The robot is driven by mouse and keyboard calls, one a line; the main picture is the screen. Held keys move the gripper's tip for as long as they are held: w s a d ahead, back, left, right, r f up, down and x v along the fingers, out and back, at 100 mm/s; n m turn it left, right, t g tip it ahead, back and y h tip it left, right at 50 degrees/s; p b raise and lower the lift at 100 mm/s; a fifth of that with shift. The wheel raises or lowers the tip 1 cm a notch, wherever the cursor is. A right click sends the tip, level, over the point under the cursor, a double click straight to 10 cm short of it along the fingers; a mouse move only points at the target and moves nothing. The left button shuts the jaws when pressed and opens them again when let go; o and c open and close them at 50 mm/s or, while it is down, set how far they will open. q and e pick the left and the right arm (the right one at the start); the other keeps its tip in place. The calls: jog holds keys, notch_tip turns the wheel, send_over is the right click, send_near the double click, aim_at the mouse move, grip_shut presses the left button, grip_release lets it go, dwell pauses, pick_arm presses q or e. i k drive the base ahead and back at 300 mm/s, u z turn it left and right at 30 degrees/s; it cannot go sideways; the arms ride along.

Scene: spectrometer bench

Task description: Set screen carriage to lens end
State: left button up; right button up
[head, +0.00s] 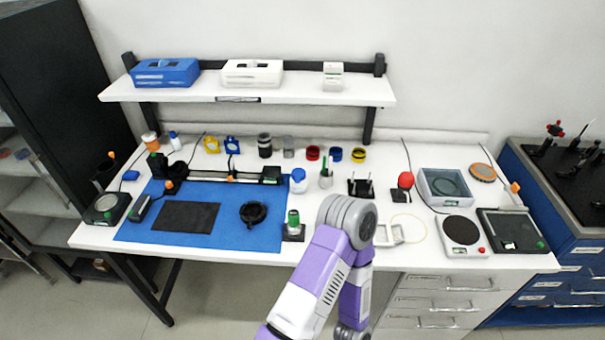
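A dark rail (205,176) lies along the back of the blue mat (142,231). A small carriage with a thin upright and an orange part (231,177) sits near the middle of the rail. A black block (271,175) with a green mark is at the rail's right end. I cannot tell which end holds the lens. My purple and white arm bends up in front of the bench, and its gripper is out of view. My other gripper does not show either.
A black ring (253,213) and a dark flat pad (186,216) lie on the mat. A green-topped device (293,227), a white bottle with blue cap (298,181) and a white balance (462,234) stand on the bench. A shelf (300,94) hangs behind.

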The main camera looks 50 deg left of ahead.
aim_at(233, 173)
jog(key=z, duration=0.4)
jog(key=k, duration=0.8)
jog(key=u, duration=1.4)
